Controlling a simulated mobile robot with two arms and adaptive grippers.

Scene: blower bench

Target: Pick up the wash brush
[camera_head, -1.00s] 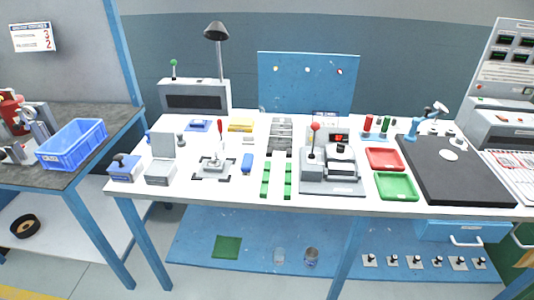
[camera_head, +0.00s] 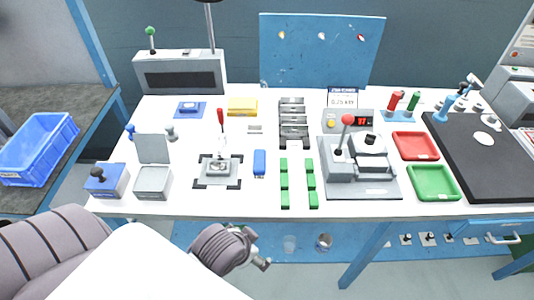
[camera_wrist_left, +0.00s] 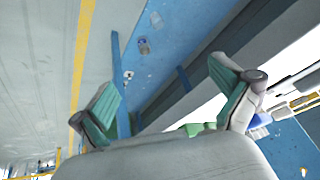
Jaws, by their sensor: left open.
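A small blue block-shaped item (camera_head: 259,163) lies on the white bench, right of the grey fixture with a red lever; it may be the wash brush, but its bristles cannot be made out. My left gripper (camera_head: 262,250) is low in front of the bench's front edge, below and apart from that item. In the left wrist view my left gripper (camera_wrist_left: 172,95) is open, its two green-padded fingers spread with nothing between them. A blue and white item (camera_wrist_left: 258,125) shows beside the right-hand finger there; I cannot tell which it is. My right gripper is out of view.
Green blocks (camera_head: 284,183) stand in two rows right of the blue item. The grey lever fixture (camera_head: 218,170) is close on its left. A grey press with a red knob (camera_head: 360,175), a red tray (camera_head: 415,146) and a green tray (camera_head: 433,183) are farther right.

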